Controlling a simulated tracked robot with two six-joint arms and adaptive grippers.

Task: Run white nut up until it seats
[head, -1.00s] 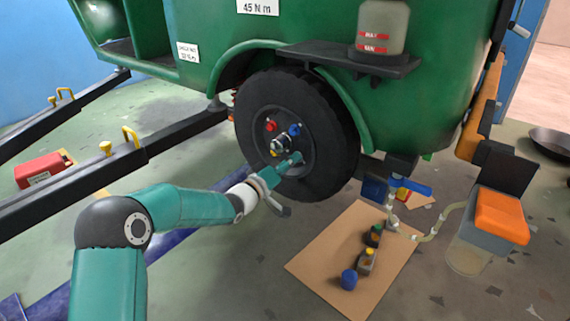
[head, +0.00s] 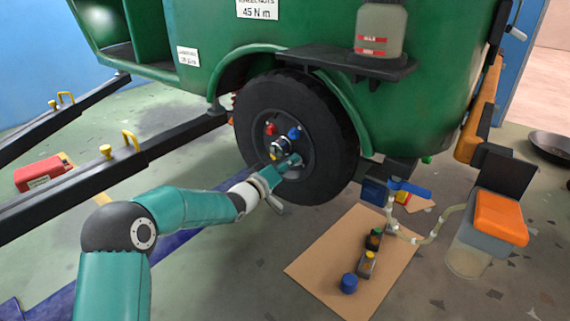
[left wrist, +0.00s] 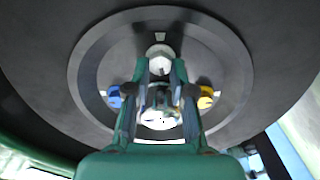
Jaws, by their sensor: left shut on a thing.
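The white nut (left wrist: 158,51) sits on the wheel hub face, between my left gripper's fingertips in the left wrist view. My left gripper (head: 295,160) is shut on it at the lower right of the hub in the head view, where its fingers hide the nut. The gripper also shows in the left wrist view (left wrist: 160,66). I cannot tell whether the nut touches the wheel face. The black-tyred wheel (head: 330,115) has a red nut (head: 270,129), a blue nut (head: 294,133) and a yellow nut (left wrist: 205,97) around the central hub. My right gripper is not in view.
The green rickshaw body (head: 230,45) and its fender overhang the wheel. A dark shaft bar (head: 165,140) runs at the left. A cardboard mat (head: 325,260) with bottles lies at the lower right, beside an orange-lidded container (head: 500,215). A red box (head: 42,173) stands at the far left.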

